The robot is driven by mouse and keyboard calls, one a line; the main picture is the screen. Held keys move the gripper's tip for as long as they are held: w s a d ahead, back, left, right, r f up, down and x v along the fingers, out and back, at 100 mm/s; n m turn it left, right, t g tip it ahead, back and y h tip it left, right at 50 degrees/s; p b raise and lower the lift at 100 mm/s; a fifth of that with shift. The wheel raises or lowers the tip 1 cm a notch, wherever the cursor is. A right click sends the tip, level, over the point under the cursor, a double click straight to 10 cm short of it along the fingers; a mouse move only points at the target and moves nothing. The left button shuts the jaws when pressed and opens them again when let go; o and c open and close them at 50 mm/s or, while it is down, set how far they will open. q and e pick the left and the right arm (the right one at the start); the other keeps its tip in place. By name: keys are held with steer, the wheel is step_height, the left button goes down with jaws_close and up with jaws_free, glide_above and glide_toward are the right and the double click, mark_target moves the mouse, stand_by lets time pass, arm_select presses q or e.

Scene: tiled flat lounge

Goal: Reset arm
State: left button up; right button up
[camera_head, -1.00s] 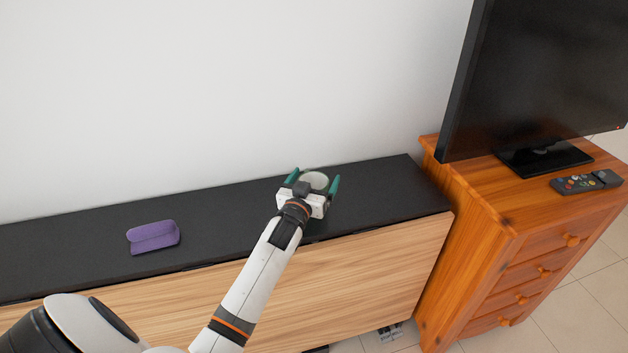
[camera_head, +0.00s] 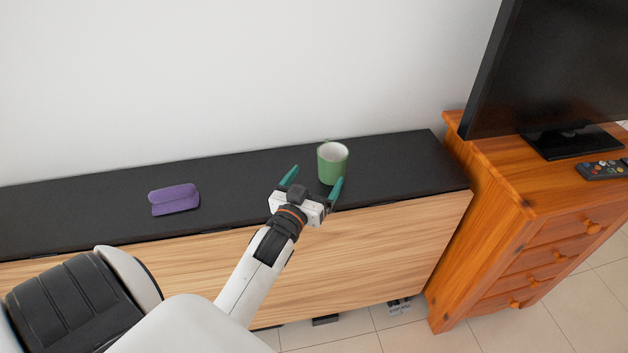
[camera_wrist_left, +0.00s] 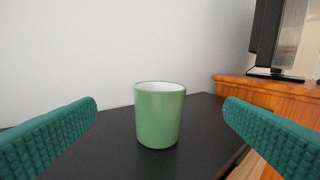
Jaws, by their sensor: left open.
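My left gripper (camera_head: 312,184) is open, with its two green fingers spread apart at the front edge of the black cabinet top. A green mug (camera_head: 333,164) with a white inside stands upright on the cabinet top, just beyond the fingers. In the left wrist view the mug (camera_wrist_left: 159,116) stands ahead, centred between the fingers (camera_wrist_left: 160,118), with clear gaps on both sides. Nothing is held in it. My right gripper is not in view.
The black cabinet top (camera_head: 245,178) runs along the white wall. A purple case (camera_head: 174,199) lies on it at the left. A wooden drawer chest (camera_head: 540,230) on the right bears a television (camera_head: 555,65) and a remote (camera_head: 602,170).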

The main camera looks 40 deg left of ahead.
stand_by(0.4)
arm_select(q)
steer(key=s+d+f+m+g+h, duration=0.1)
steer(key=s+d+f+m+g, duration=0.1)
steer(key=s+d+f+g, duration=0.45)
steer(key=s+d+f+m+g+h, duration=0.1)
steer(key=s+d+g+h, duration=0.15)
steer(key=s, duration=0.65)
steer(key=s+d+f+m+g+h, duration=0.1)
steer(key=s+d+f+m+g, duration=0.1)
steer(key=s+d+f+g, duration=0.45)
steer(key=s+a+f+p, duration=0.1)
steer(key=s+f+p, duration=0.1)
steer(key=f, duration=0.9)
steer(key=s+a+f+p, duration=0.1)
steer(key=s+f+p, duration=0.1)
steer(key=f, duration=1)
steer(key=s+a+f+p, duration=0.1)
steer(key=s+f, duration=0.4)
steer(key=s, duration=0.2)
steer(key=s+a+f+g+p, duration=0.1)
steer(key=s+f, duration=0.5)
steer(key=s, duration=0.2)
steer(key=shift+s+a+m, duration=0.15)
steer(key=shift+s+m, duration=0.15)
